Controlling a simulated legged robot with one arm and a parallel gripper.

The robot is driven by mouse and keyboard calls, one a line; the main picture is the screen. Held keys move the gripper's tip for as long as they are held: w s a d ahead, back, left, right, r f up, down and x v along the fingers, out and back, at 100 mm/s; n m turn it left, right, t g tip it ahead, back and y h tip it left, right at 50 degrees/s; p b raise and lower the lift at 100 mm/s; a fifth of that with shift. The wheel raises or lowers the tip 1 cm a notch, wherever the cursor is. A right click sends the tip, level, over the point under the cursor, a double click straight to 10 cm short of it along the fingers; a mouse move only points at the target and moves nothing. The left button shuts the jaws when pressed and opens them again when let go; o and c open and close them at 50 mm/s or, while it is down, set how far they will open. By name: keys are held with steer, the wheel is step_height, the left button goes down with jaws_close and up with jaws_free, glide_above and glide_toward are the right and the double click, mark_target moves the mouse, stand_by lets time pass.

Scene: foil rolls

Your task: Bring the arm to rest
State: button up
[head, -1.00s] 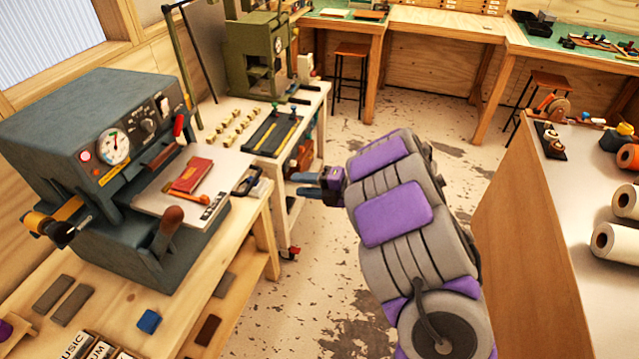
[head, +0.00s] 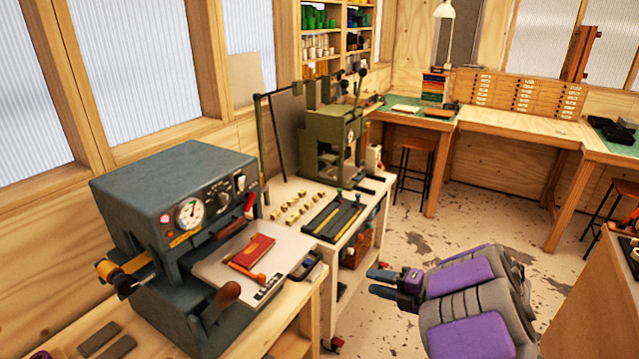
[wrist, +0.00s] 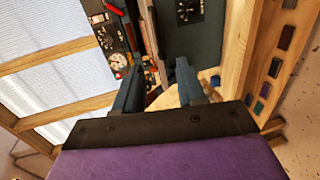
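My arm, with purple and grey covers, is folded at the lower right of the head view. My gripper (head: 371,283) points left, over the floor beside the machine tables. Its blue fingers also show in the wrist view (wrist: 158,84), clearly apart with nothing held between them. It touches nothing that I can see. The wrist view is tilted and shows machine dials and a window past the fingers.
A grey press (head: 180,210) with a red book (head: 252,251) on its plate stands on the left bench. A green press (head: 333,140) stands on a white table behind it. Stools (head: 417,160) stand near the back bench. Floor (head: 470,215) is clear behind my arm.

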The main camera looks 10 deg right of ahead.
steer(key=w+d+r+m+t+h, duration=0.4)
steer(key=w+d+r+m+h, duration=0.25)
steer(key=d+r+h, duration=0.2)
steer(key=s+d+r+m+g+h, duration=0.2)
steer(key=s+d+r+m+h, duration=0.5)
steer(key=m+h, duration=0.35)
steer(key=s+a+f+m+g+y, duration=0.2)
steer(key=s+a, duration=0.5)
steer(key=s, duration=0.5)
steer(key=s+a+f+m+g+y, duration=0.2)
steer(key=s+a+f+m+g, duration=0.2)
steer(key=s, duration=0.9)
steer(key=s+a+f+m+g+y, duration=0.3)
steer(key=s+a+g, duration=0.4)
steer(key=s+a, duration=0.5)
steer(key=shift+s+a+f+m, duration=0.2)
steer(key=shift+s+f+m, duration=0.4)
steer(key=shift+m, duration=0.5)
